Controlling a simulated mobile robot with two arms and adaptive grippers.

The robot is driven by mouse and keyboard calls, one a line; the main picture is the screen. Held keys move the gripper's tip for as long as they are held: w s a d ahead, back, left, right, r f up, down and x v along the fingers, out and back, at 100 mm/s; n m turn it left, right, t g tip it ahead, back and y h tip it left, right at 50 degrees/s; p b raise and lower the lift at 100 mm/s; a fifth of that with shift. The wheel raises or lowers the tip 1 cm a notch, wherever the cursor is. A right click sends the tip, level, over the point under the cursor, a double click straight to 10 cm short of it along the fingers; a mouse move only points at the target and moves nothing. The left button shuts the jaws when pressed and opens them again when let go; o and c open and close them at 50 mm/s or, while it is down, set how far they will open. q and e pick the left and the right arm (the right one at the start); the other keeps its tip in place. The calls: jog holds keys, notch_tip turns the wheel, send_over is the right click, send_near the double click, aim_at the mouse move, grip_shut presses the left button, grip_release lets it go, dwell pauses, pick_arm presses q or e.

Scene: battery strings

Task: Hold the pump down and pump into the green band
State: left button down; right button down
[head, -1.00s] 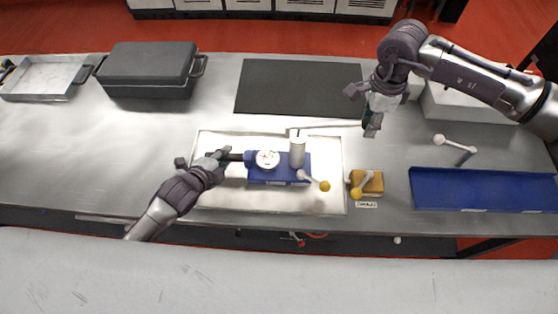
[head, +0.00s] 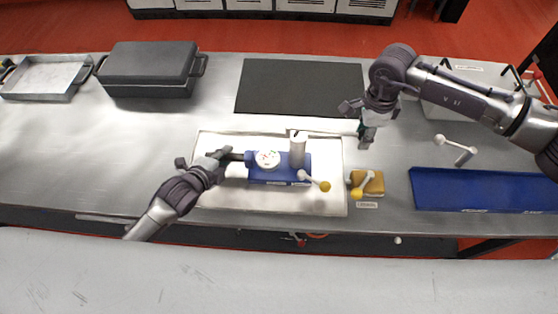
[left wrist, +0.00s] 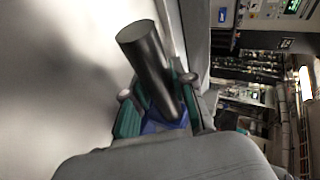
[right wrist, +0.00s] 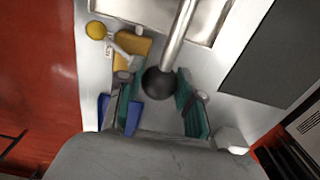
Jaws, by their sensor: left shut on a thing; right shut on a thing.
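The blue pump (head: 268,180) sits in a shallow white tray (head: 230,205) on the steel bench, with an upright pale cylinder (head: 297,152) at its right. Its round white gauge (head: 267,159) faces up. Coloured marks show, but the needle is too small to read. My left gripper (head: 222,157) is shut on the pump's dark bar handle at its left end; the handle also shows in the left wrist view (left wrist: 147,60). My right gripper (head: 366,137) is shut on the black ball (right wrist: 158,83) at the end of the metal pump lever (right wrist: 178,38). Its fingers stand either side of it.
A yellow block (head: 372,184) with a yellow-knobbed lever stands right of the tray. A blue bin (head: 485,190) lies farther right. A black mat (head: 300,88) lies behind, and a dark case (head: 148,70) and metal tray (head: 45,78) stand back left.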

jog(key=shift+s+a+f, duration=0.1)
jog(key=shift+a+f, duration=0.1)
jog(key=shift+f, duration=0.45)
jog(key=shift+s+a+f, duration=0.1)
jog(key=shift+a+f, duration=0.1)
jog(key=shift+f, duration=0.45)
jog(key=shift+w, duration=0.1)
